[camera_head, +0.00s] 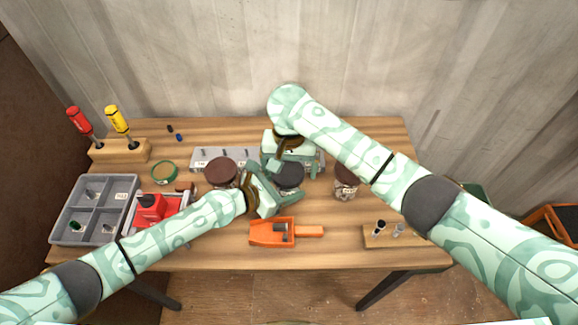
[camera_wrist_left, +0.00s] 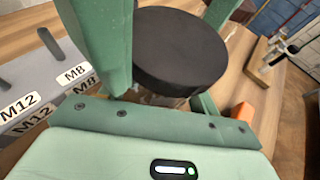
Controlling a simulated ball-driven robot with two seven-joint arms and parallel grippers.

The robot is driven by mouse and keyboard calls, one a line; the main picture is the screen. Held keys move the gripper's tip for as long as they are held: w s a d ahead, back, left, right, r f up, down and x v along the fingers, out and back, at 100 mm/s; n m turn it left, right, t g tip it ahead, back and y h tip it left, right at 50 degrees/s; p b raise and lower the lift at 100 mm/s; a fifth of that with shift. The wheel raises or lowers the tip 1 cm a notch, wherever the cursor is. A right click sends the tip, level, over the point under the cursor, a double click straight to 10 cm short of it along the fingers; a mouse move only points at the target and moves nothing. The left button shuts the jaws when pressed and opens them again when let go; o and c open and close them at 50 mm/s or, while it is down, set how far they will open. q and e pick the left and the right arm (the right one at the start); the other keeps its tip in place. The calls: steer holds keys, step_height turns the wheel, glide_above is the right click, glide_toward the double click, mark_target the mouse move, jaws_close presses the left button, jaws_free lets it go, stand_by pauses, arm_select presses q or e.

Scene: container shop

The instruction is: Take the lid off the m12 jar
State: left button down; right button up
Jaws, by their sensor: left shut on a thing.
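A clear jar with a black lid (camera_head: 290,176) stands mid-table, and its lid (camera_wrist_left: 180,50) fills the middle of the left wrist view. Its label is hidden, so I cannot read whether it says M12. My left gripper (camera_head: 284,190) is shut on this jar from the front left, one finger on each side. I cannot tell whether the fingers press on the glass or the lid edge. My right gripper (camera_head: 292,165) points down just behind and above the black lid, its fingers apart and nothing visible between them.
Brown-lidded jars stand left (camera_head: 221,172) and right (camera_head: 346,180). A grey rack (camera_head: 207,154) with M8 and M12 labels is behind. An orange scoop (camera_head: 270,233) lies in front.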

arm_select(q)
steer(key=shift+s+d, duration=0.15)
arm_select(e)
steer(key=shift+s+a, duration=0.1)
steer(key=shift+a, duration=0.2)
